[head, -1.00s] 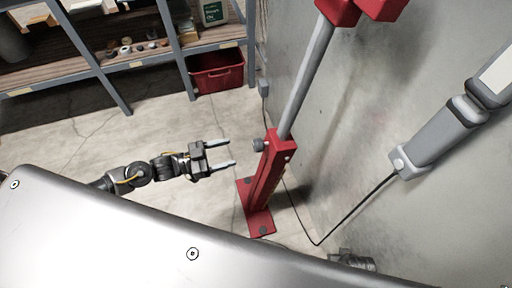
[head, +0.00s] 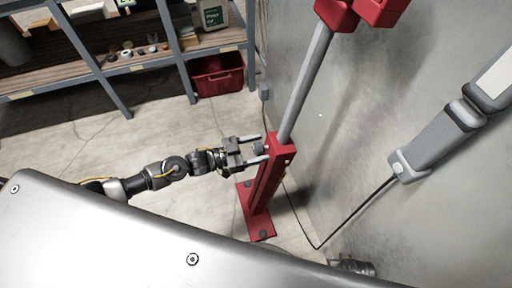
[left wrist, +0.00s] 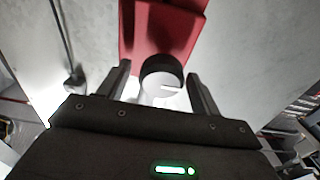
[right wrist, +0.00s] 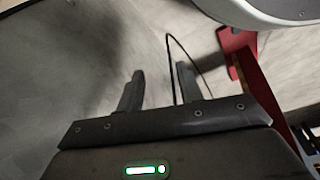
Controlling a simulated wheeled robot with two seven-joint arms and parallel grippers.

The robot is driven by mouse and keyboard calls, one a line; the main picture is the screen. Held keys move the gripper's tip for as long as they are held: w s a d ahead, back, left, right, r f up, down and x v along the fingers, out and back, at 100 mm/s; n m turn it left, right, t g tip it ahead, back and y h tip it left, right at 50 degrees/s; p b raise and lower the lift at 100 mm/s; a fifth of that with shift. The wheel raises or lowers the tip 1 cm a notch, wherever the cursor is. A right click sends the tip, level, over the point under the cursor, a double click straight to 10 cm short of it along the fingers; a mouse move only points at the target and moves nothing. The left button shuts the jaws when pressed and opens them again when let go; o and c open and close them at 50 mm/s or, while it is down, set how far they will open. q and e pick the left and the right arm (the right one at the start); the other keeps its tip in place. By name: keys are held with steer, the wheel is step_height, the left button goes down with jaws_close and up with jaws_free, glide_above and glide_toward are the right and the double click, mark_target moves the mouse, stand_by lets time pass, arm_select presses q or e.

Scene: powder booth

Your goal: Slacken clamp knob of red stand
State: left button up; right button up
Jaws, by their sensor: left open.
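The red stand (head: 267,185) rises from a red foot plate on the floor, with a grey pole (head: 306,85) coming out of its top. Its dark clamp knob (head: 257,148) sticks out on the left side near the top of the red post. My left gripper (head: 257,149) is open with its fingers on either side of the knob. In the left wrist view the knob (left wrist: 161,72) sits between the two open fingers (left wrist: 160,85), with a gap on each side.
A shelf rack (head: 110,70) with small items stands at the back left, and a red bin (head: 218,77) sits under it. A grey handheld device (head: 440,140) with a black cable is at the wall on the right. Floor left of the stand is clear.

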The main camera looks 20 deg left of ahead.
arm_select(q)
steer(key=shift+c, duration=0.2)
steer(key=c, duration=0.9)
